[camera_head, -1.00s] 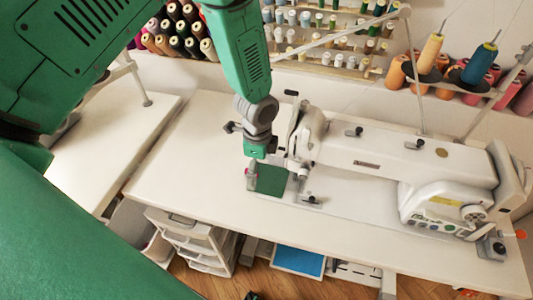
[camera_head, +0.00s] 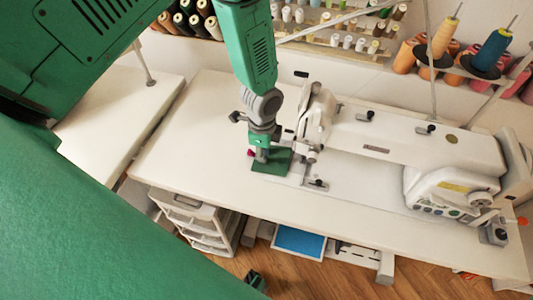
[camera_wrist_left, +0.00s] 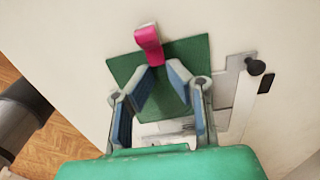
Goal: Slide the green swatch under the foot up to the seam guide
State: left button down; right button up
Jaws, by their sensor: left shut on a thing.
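The green swatch (camera_head: 284,159) lies flat on the white sewing table, at the left side of the sewing machine's needle end. It also shows in the left wrist view (camera_wrist_left: 198,51). A pink tab (camera_wrist_left: 149,40) stands up at the swatch. My left gripper (camera_head: 260,158) points down at the swatch, and its fingertips (camera_wrist_left: 160,66) are closed together at the pink tab. A small metal fitting with a black knob (camera_head: 318,183), perhaps the seam guide, sits right of the swatch. It also shows in the wrist view (camera_wrist_left: 255,67). The foot itself is hard to make out. My right gripper is not in view.
The white sewing machine (camera_head: 400,145) fills the right of the table (camera_head: 200,135). Thread cones (camera_head: 445,40) and spools stand behind. A drawer unit (camera_head: 203,222) stands below the front edge. The table left of the swatch is clear.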

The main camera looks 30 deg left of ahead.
aim_at(275, 162)
pick_arm(q)
jog(key=shift+s+a+f, duration=0.2)
jog(key=shift+s, duration=0.05)
jog(key=shift+s+d, duration=0.15)
jog(key=shift+d, duration=0.65)
jog(key=shift+s+d+r+m+p, duration=0.15)
jog(key=shift+s+d+m+p, duration=0.1)
jog(key=shift+d+m+p, duration=0.05)
jog(key=shift+a, duration=0.55)
jog(key=shift+w+d, duration=0.25)
jog(key=shift+d, duration=0.3)
jog(key=shift+w+d, duration=0.2)
jog(key=shift+d, duration=0.3)
jog(key=shift+w+d, duration=0.25)
jog(key=shift+d, duration=0.2)
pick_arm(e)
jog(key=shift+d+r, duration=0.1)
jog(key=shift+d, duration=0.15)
